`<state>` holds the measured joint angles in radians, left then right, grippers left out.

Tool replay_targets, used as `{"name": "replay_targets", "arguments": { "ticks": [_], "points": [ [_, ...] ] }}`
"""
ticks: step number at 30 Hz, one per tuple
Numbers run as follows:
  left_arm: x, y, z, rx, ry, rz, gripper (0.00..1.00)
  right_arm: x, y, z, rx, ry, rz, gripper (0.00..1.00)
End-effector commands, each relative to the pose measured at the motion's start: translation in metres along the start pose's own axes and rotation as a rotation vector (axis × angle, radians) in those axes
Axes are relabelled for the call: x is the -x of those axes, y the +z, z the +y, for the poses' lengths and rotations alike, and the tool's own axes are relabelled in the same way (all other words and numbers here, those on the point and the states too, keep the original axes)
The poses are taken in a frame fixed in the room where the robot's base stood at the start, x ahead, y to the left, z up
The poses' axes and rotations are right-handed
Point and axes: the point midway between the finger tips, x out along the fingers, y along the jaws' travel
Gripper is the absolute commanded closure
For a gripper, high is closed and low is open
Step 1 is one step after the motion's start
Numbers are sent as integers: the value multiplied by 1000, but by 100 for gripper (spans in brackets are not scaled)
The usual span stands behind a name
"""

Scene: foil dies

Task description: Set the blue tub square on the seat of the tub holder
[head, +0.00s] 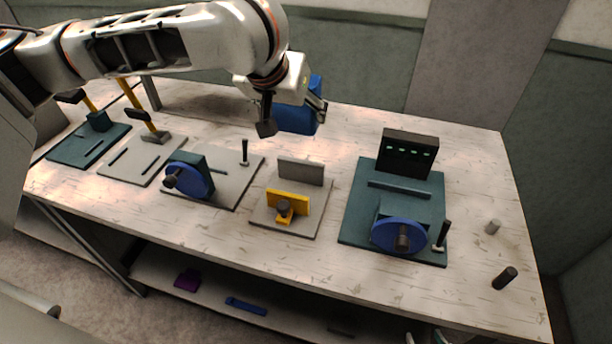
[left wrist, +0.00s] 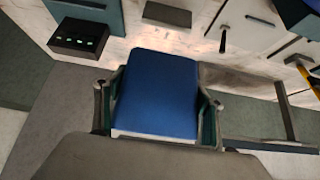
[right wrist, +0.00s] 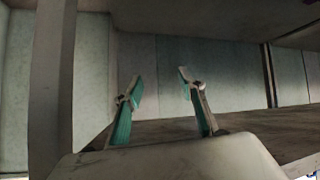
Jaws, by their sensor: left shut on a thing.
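The blue tub (head: 296,119) hangs in the air above the back middle of the table, between the fingers of my left gripper (head: 292,115). In the left wrist view, the blue tub (left wrist: 158,92) lies between both fingers, with a pale edge on the near side. The tub holder seems to be the grey plate (head: 262,219) with an upright grey block (head: 301,171) and a yellow clamp (head: 288,204); I cannot be sure. The tub is apart from it, behind it. My right gripper (right wrist: 158,88) is open and empty, low near the table's underside.
A teal plate (head: 352,226) with a black panel (head: 408,152) and blue wheel (head: 398,236) stands right. Left are a grey plate with a blue wheel (head: 190,180) and two plates with yellow-handled clamps.

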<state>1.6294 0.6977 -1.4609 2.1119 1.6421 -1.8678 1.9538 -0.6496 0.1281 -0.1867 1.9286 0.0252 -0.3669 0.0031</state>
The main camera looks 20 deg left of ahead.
Motion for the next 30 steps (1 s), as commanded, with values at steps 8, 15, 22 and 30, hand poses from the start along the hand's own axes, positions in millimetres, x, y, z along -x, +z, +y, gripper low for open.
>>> {"name": "replay_targets", "arguments": {
  "ticks": [8,15,22,30],
  "points": [
    [-47,37,0,2,-3,-7,52,-2,7,-4,-2,-5,-5,60],
    [-93,72,0,2,-2,-5,52,-4,-4,-9,-2,-13,23,60],
    [-120,91,0,2,-2,-1,52,-5,-10,-14,1,-24,38,60],
    [-142,108,0,2,-2,-3,52,-7,-9,-13,4,-22,42,60]
  ]
}}
